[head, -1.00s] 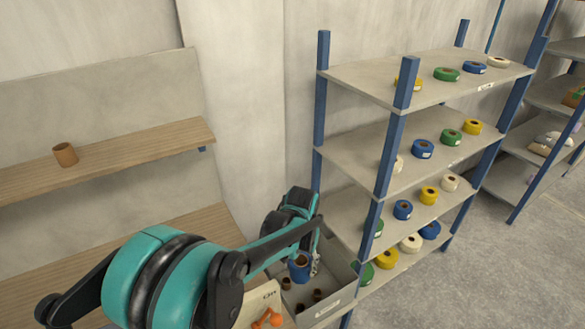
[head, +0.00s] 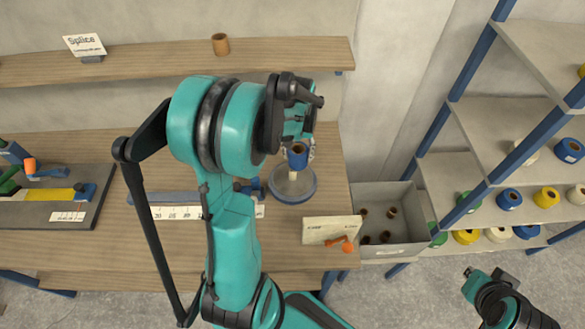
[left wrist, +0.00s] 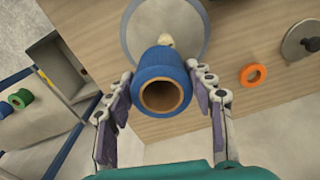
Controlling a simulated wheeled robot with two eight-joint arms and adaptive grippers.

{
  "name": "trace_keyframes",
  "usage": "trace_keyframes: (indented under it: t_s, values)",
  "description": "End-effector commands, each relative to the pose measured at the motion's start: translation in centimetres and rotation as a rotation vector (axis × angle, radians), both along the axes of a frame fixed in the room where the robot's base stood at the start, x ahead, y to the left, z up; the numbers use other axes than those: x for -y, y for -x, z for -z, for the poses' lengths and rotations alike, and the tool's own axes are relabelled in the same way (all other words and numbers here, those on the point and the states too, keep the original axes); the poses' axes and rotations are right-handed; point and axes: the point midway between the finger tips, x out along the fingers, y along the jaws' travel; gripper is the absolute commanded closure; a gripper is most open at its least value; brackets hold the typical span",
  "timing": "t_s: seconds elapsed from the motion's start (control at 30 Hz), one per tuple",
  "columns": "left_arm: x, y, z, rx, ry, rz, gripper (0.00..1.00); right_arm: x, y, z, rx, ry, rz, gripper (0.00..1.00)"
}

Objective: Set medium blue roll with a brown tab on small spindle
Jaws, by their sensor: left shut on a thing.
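My left gripper (head: 298,143) is shut on a blue roll (head: 297,157) with a brown core. In the left wrist view the fingers (left wrist: 160,76) clasp both sides of the blue roll (left wrist: 158,66), whose open core faces the camera. I cannot make out a brown tab. A round grey base (head: 292,186) lies on the table just below the roll; the same disc (left wrist: 190,28) shows behind the roll in the left wrist view, with a pale post tip at the roll's edge. Roll and base look apart. My right gripper (head: 485,280) is at the lower right, its jaws unclear.
A second disc (left wrist: 297,42) and an orange ring (left wrist: 253,75) are on the table. A white card (head: 329,230), a ruler strip (head: 178,212) and a bin (head: 385,247) with brown cores are nearby. A wooden shelf (head: 150,62) runs behind; tape shelves stand right.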

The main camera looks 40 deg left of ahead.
Motion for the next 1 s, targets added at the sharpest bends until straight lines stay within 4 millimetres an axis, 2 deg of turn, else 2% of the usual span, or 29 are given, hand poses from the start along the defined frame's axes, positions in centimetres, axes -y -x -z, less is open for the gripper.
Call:
trace_keyframes:
  t_s: [0.1,0.2,0.37,0.63,1.0]
  values:
    - [-0.3,1.7,1.1,0.0,0.0,-0.001,0.77,0.0,0.0,0.3,0.0,0.0,0.0,1.0]
    - [-0.4,2.3,1.4,0.0,0.0,0.0,0.77,0.0,0.0,0.4,0.0,0.0,0.0,1.0]
    - [-0.4,2.4,1.8,0.0,0.0,0.001,0.77,0.0,0.0,0.5,0.0,0.0,0.0,1.0]
    - [-0.4,2.3,5.5,0.0,0.0,0.002,0.77,0.0,0.0,1.6,0.0,0.0,0.0,1.0]
    - [-0.4,2.4,5.9,0.0,0.0,0.002,0.77,0.0,0.0,1.9,0.0,0.0,0.0,1.0]
